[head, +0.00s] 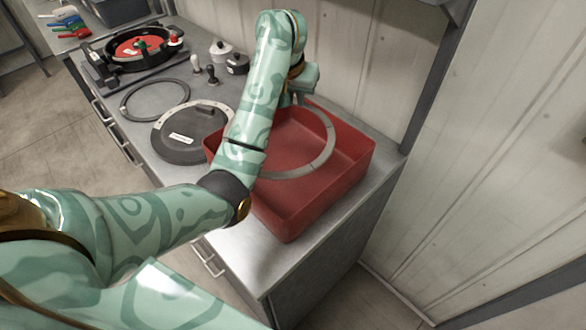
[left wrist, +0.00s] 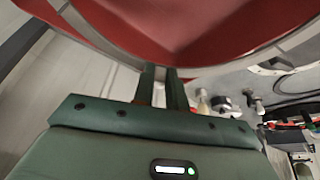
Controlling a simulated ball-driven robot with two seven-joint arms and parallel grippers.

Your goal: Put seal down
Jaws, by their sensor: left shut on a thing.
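A light grey ring-shaped seal (head: 326,148) is in the head view, over the open red bin (head: 355,178). My left gripper (head: 297,98) is shut on the far edge of the seal, near the bin's back wall; its fingertips are partly hidden by my arm. In the left wrist view the two fingers (left wrist: 163,78) are close together at the seal's rim (left wrist: 268,52), with the red bin (left wrist: 190,25) behind it. My forearm covers the left part of the seal. I cannot tell whether the seal touches the bin floor. My right gripper is not in view.
On the grey bench left of the bin lie a dark round cover (head: 182,143) and a thin dark ring (head: 143,99). Small pots (head: 222,49) and a round black housing with a red disc (head: 137,46) stand farther back. A wall borders the bench behind.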

